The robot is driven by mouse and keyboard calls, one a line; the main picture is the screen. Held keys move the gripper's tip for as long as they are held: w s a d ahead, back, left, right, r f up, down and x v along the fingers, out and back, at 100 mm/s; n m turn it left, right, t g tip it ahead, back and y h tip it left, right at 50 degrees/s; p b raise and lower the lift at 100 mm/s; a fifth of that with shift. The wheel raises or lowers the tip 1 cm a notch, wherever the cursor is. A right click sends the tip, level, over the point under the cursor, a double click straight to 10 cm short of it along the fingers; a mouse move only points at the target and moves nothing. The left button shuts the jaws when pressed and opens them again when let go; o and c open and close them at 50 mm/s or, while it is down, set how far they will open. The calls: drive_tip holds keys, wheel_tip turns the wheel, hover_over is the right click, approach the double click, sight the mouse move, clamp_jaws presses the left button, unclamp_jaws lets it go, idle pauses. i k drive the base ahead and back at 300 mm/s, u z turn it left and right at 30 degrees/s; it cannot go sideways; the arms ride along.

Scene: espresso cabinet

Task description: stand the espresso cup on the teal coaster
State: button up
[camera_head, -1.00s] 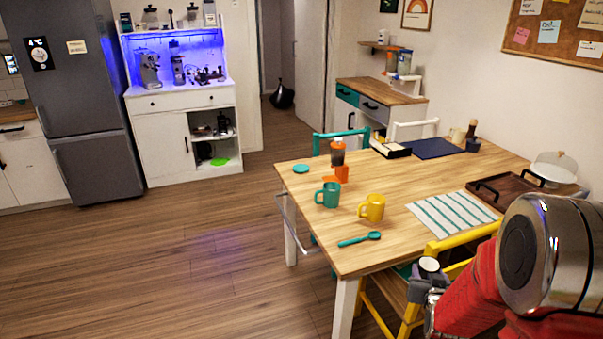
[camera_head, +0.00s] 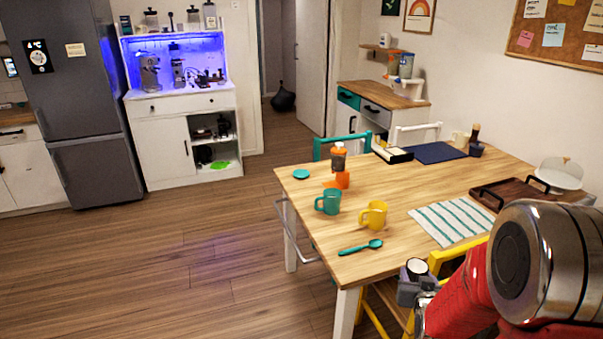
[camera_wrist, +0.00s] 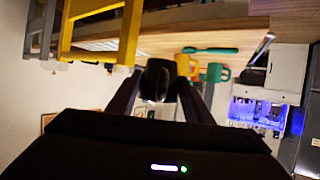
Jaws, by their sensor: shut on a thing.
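My gripper (camera_head: 413,292) is at the lower right, in front of the table's near edge. It is shut on a small dark espresso cup (camera_wrist: 157,72), seen between the two fingers in the wrist view. In the head view the cup's pale round top (camera_head: 417,265) shows above the fingers. The teal coaster (camera_head: 301,174) is a flat disc near the table's far left corner, with nothing on it. The cup is well apart from it.
A yellow chair (camera_head: 452,256) is beside my gripper. Floor at left is clear.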

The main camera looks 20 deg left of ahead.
sight(303, 175)
drive_tip(key=u, duration=0.15)
drive_tip(key=i, duration=0.5)
drive_tip(key=u, duration=0.8)
drive_tip(key=i, duration=0.5)
drive_tip(key=u, duration=0.75)
drive_tip(key=i, duration=1.85)
drive_tip(key=z, duration=0.55)
drive_tip(key=i, duration=0.85)
drive_tip(key=z, duration=0.65)
